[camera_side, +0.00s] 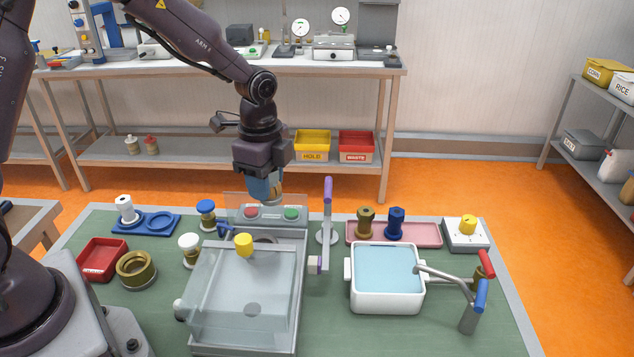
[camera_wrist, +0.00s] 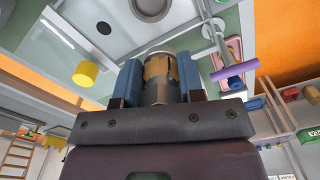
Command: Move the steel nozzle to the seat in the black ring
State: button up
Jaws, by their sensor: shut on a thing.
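My gripper (camera_side: 266,188) has blue fingers and hangs over the back of the machine, behind its clear cover. In the wrist view my gripper (camera_wrist: 160,82) is shut on the steel nozzle (camera_wrist: 155,93), a grey hexagonal piece with a tan-looking band between the fingers. In the side view the nozzle's pale lower end (camera_side: 270,202) shows below the fingers, apart from the machine. A dark round opening, perhaps the black ring (camera_side: 265,237), shows partly behind the cover; a round grey-rimmed opening (camera_wrist: 152,7) also shows ahead of the nozzle in the wrist view. I cannot tell which is the seat.
The clear cover (camera_side: 240,285) with a yellow knob (camera_side: 243,245) fills the front. A lever with a purple handle (camera_side: 328,190) stands close right of my gripper. A pink tray (camera_side: 432,236) holds a brass and a blue nozzle. A water basin (camera_side: 387,306) stands at right.

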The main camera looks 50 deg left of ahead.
jog(key=shift+s+a+f, duration=0.25)
jog(key=shift+s+f, duration=0.15)
jog(key=shift+f, duration=1.25)
jog(key=shift+s+a+f, duration=0.3)
jog(key=shift+s+f, duration=0.05)
jog(key=shift+f, duration=1.35)
jog(key=shift+s+a+f, duration=0.25)
jog(key=shift+s+f, duration=0.15)
jog(key=shift+f, duration=1.25)
jog(key=shift+f, duration=1.05)
jog(key=o, duration=1.6)
jog(key=shift+o, duration=0.2)
jog(key=shift+r, duration=0.1)
notch_tip(320, 180, up, 7)
